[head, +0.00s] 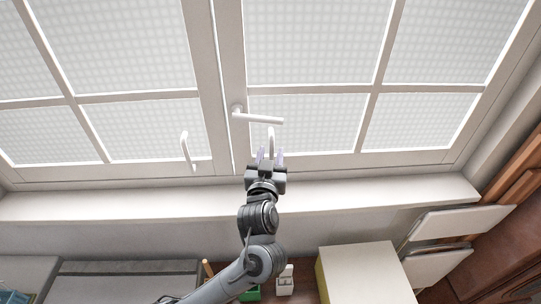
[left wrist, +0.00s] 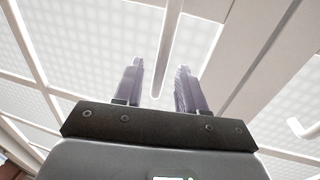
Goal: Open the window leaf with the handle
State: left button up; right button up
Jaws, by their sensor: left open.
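The window has a left leaf (head: 147,97) and a right leaf (head: 310,94). A white lever handle (head: 262,118) lies nearly horizontal on the right leaf's frame beside the middle. In the left wrist view the bar (left wrist: 169,45) runs down between the open fingers (left wrist: 158,85), with a visible gap on each side. I cannot tell its depth. The right gripper is not in view.
A similar upright handle (head: 186,150) is on the left leaf. A white sill (head: 380,197) runs below the window. Another white handle (left wrist: 298,128) shows in the left wrist view.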

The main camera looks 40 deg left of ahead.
pick_arm(q)
jog(key=shift+c, duration=0.3)
grip_shut()
